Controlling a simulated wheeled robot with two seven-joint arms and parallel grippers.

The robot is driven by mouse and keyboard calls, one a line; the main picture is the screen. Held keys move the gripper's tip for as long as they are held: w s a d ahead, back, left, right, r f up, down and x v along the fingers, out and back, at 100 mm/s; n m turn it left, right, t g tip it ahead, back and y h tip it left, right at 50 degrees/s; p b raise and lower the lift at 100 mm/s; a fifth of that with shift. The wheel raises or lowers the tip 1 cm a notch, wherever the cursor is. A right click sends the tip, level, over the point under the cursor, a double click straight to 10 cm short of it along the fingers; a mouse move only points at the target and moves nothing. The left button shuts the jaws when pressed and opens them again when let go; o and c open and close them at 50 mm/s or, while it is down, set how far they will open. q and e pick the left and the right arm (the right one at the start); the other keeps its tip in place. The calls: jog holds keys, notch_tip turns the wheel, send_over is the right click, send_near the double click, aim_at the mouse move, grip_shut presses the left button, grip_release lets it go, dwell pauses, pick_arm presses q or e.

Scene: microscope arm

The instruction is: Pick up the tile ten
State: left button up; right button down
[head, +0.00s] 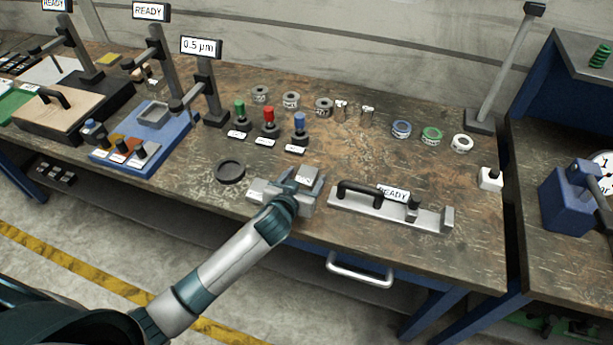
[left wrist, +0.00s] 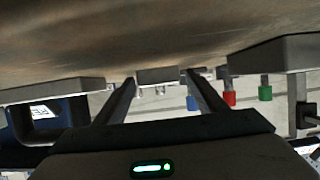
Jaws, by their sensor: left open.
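Several plain grey metal tiles lie close together near the front of the brown bench; no number on them is readable, so I cannot tell which is tile ten. One tile (head: 257,190) is left of my left gripper (head: 298,184), and another (head: 308,174) is just beyond it. The gripper hides part of the group. In the left wrist view the bench is at the top. My open left gripper (left wrist: 160,88) has a small grey tile (left wrist: 157,75) showing between its fingertips. Larger grey tiles (left wrist: 282,54) flank it on both sides. I cannot tell whether it touches any. My right gripper is out of view.
A black ring (head: 230,171) lies left of the tiles. A grey fixture with a black handle (head: 392,208) stands right. Green, red and blue knobbed pieces (head: 269,122) stand behind. The bench's front edge is close, with a drawer handle (head: 358,270) below.

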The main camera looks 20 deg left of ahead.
aim_at(305, 179)
pick_arm(q)
jog(key=c, duration=1.5)
jog(key=shift+r, duration=0.1)
jog(key=shift+c, duration=0.7)
jog(key=shift+w, duration=0.1)
jog(key=shift+r, duration=0.5)
notch_tip(305, 179, up, 3)
jog(key=shift+d+r+b, duration=0.1)
jog(key=shift+r+b, duration=0.05)
jog(key=shift+b, duration=0.45)
jog(key=s+d+r+b, duration=0.2)
jog(key=s+d+r, duration=0.3)
jog(key=d, duration=0.5)
jog(key=shift+s+r, duration=0.4)
jog(key=shift+r, duration=0.45)
